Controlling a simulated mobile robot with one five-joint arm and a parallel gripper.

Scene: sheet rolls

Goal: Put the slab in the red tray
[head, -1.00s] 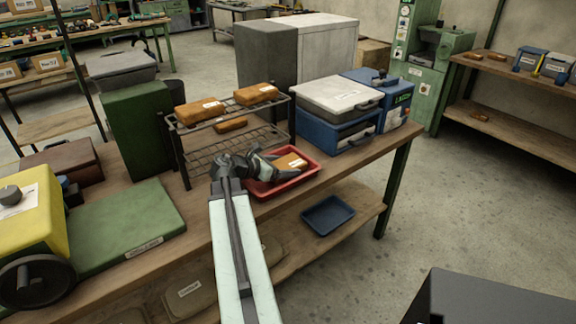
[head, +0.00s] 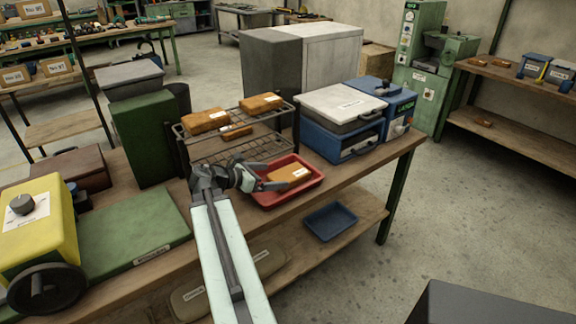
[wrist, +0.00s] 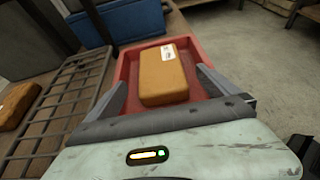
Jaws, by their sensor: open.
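The slab is an orange-brown block (head: 288,174) with a white label. It lies inside the red tray (head: 315,180) on the workbench, and the wrist view shows the slab (wrist: 164,80) resting within the tray (wrist: 124,75). My gripper (head: 277,178) is open at the near left side of the tray. In the wrist view its two fingers stand apart on either side of the slab's near end, with a gap to each side. Part of the tray is hidden behind my gripper.
A wire rack (head: 242,146) with similar orange blocks (head: 205,120) stands left of the tray. A blue case with a grey lid (head: 345,108) stands to the right. A blue tray (head: 330,221) lies on the lower shelf. A green board (head: 130,225) lies at the left.

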